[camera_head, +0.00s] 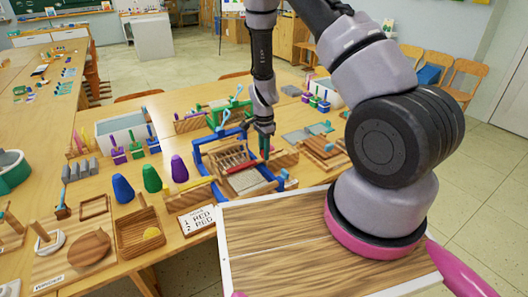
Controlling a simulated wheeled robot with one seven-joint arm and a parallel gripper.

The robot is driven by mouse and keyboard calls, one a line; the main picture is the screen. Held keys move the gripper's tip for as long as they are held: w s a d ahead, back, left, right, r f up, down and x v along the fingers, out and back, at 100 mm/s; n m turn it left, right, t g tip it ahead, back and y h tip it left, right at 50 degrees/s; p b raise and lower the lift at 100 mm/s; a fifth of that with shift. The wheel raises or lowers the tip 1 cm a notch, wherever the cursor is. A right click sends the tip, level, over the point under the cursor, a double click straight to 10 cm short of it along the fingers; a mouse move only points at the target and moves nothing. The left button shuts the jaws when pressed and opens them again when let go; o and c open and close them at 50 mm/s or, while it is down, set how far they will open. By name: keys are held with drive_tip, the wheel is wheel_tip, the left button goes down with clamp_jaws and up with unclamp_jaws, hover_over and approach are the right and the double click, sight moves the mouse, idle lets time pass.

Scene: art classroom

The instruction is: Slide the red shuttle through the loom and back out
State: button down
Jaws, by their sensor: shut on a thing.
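The loom has a blue frame (207,163) and stands on the table in front of me, with reddish-brown bars and a pale woven part (245,182) inside. My gripper (264,130) is above the loom's right rear side, pointing down. It is shut on a narrow dark green upright piece (264,147), whose lower end is close to the loom; whether it touches is unclear. A small red strip (240,168) lies across the middle of the loom; I cannot tell for sure that it is the red shuttle. A card (198,219) in front reads "1 RED, 2 RED".
Blue, green and purple cones (151,179) stand left of the loom. A white bin (122,130) and a green loom-like frame (230,112) stand behind. Stacked wooden boards (322,153) are close on the right.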

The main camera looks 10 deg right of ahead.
idle(0.4)
drive_tip(key=w+d, duration=0.1)
drive_tip(key=d, duration=0.3)
drive_tip(key=w+d, duration=0.2)
drive_tip(key=d, duration=0.3)
drive_tip(key=w+d, duration=0.1)
drive_tip(key=d, duration=0.3)
drive_tip(key=shift+w+d, duration=0.25)
drive_tip(key=shift+d, duration=0.05)
drive_tip(key=c, duration=0.7)
unclamp_jaws()
wheel_tip(320, 180, up, 11)
drive_tip(key=shift+f, duration=0.1)
